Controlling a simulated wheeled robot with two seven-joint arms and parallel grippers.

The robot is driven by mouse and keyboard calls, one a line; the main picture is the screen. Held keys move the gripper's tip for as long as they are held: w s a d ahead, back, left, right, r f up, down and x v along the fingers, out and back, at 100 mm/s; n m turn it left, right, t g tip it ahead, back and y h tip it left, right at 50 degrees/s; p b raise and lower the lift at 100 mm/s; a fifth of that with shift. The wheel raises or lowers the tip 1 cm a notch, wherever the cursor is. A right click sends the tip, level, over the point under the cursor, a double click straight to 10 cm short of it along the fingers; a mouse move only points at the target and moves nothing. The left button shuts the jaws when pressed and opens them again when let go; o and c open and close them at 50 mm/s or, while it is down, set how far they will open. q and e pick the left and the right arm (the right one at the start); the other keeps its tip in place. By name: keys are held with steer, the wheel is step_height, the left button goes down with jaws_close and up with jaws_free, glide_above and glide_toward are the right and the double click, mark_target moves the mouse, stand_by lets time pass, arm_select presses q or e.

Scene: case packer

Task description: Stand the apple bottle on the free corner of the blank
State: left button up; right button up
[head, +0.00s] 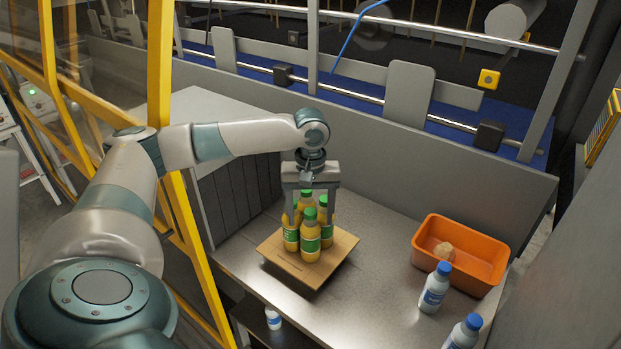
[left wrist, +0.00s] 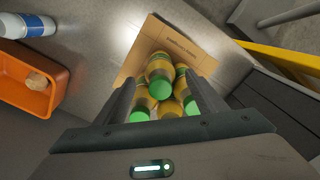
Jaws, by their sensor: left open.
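Several orange-yellow bottles with green caps and green labels stand upright in a tight cluster on the cardboard blank (head: 292,271). The front bottle (head: 310,240) shows most clearly; the others are partly hidden behind it and my fingers. I cannot tell by label which is the apple bottle. My left gripper (head: 311,207) points down over the rear of the cluster, open, with one finger on each side. In the left wrist view the bottles (left wrist: 160,67) show between and beyond the fingers, and bare card of the blank (left wrist: 181,46) shows beyond them. My right gripper is not in view.
An orange crate (head: 488,289) with a brownish round thing (head: 443,251) stands at the right of the grey table (head: 365,290). White bottles with blue caps (head: 434,287) (head: 463,333) stand near it. Another white bottle (head: 273,318) is lower, by the table front. A grey wall borders the back.

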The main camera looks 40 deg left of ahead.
arm_select(q)
step_height(320, 180, up, 12)
steer(key=b, duration=0.3)
steer(key=shift+r, duration=0.2)
stand_by(0.5)
steer(key=shift+s, duration=0.1)
